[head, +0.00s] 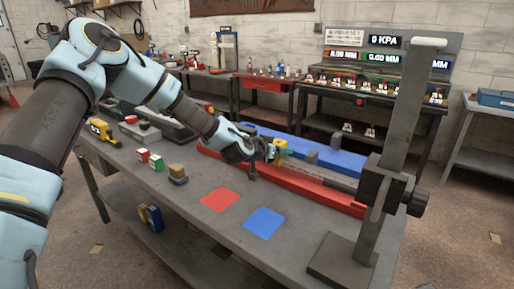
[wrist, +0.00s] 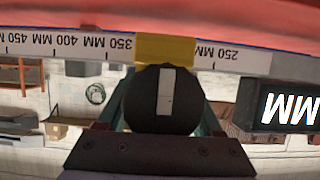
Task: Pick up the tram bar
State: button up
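A long pale bar with a millimetre scale, which looks like the tram bar (head: 322,174), lies between the red and blue rails on the bench. In the wrist view its scale strip (wrist: 60,47) crosses the top upside down, with a yellow block (wrist: 165,48) covering part of it. That yellow block also shows in the head view (head: 280,147). My gripper (head: 264,152) is at the bar's left part, close to the yellow block. A black round knob with a white stripe (wrist: 165,98) fills the middle of the wrist view. It hides the fingertips, so their grip is unclear.
A red rail (head: 310,190) and a blue rail (head: 335,158) flank the bar. A tall grey post on a base (head: 400,120) stands at the right. Red (head: 220,199) and blue (head: 264,223) squares mark the bare front bench.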

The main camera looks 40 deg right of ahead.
grip_shut()
dwell(0.3)
jog(key=shift+d+r, duration=0.1)
jog(key=shift+r, duration=0.05)
dwell(0.3)
